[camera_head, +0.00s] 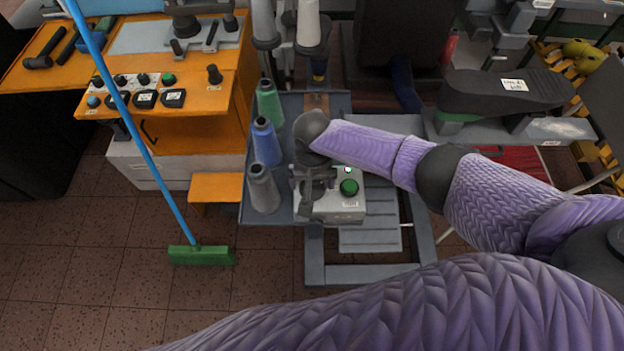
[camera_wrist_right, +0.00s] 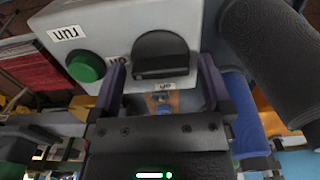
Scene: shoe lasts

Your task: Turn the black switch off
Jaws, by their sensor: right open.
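The grey control box (camera_head: 340,205) stands on a grey cart in the head view. My right gripper (camera_head: 312,192) is over its left part and hides the black switch there. In the right wrist view, the black round switch (camera_wrist_right: 161,55) is on the box face (camera_wrist_right: 195,22), just ahead of my open, empty right gripper (camera_wrist_right: 163,80). The two fingers are on either side of the switch; I cannot tell whether they touch it. Small labels sit beside and below the switch. My left gripper is out of view.
A green button (camera_wrist_right: 86,66) sits beside the switch; it also shows in the head view (camera_head: 349,187). A blue-handled broom (camera_head: 202,255) leans farther left.

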